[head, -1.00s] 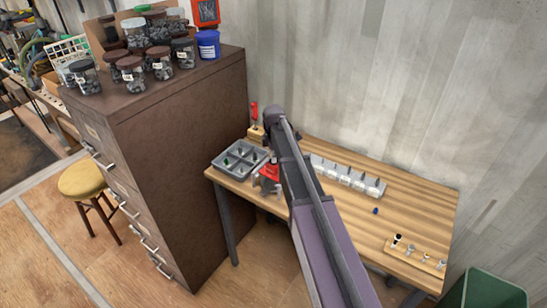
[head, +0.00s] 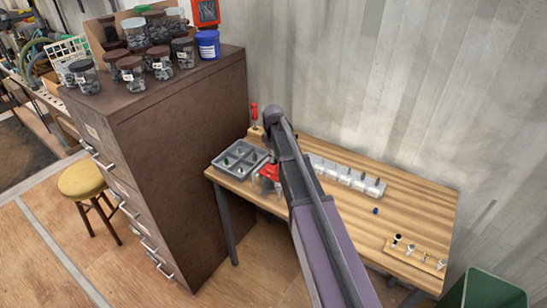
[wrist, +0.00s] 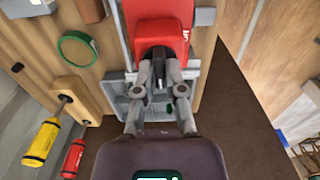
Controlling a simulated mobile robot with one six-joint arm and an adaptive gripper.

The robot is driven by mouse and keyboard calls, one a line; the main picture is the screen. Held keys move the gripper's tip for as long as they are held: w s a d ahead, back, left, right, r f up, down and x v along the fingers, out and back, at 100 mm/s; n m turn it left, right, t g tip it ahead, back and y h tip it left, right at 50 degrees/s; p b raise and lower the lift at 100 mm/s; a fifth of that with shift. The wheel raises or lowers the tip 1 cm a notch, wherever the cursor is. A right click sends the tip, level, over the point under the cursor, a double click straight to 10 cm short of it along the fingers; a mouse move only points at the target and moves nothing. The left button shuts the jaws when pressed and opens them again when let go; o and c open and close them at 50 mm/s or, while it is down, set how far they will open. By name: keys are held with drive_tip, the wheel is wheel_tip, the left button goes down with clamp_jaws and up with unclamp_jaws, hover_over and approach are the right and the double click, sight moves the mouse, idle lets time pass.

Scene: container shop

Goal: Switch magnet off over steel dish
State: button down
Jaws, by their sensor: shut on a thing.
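My gripper (wrist: 158,75) is shut on a red tool with a black part (wrist: 158,28), taken to be the magnet. In the head view, the red magnet (head: 270,172) is at the table's left end, beside the grey compartment tray, with my arm partly in front. In the wrist view, the grey tray (wrist: 118,88) lies beneath and behind the fingers, partly hidden. The magnet's underside is hidden.
A wooden block (wrist: 80,98) holds screwdrivers with yellow and red handles beside the tray. The tall brown cabinet (head: 180,150) stands close at the table's left. A row of pale blocks (head: 350,178) and a wooden rack (head: 415,258) stand on the table (head: 330,205).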

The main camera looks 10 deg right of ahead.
idle(0.4)
drive_tip(key=c, duration=0.7)
unclamp_jaws()
drive_tip(key=shift+n, duration=0.3)
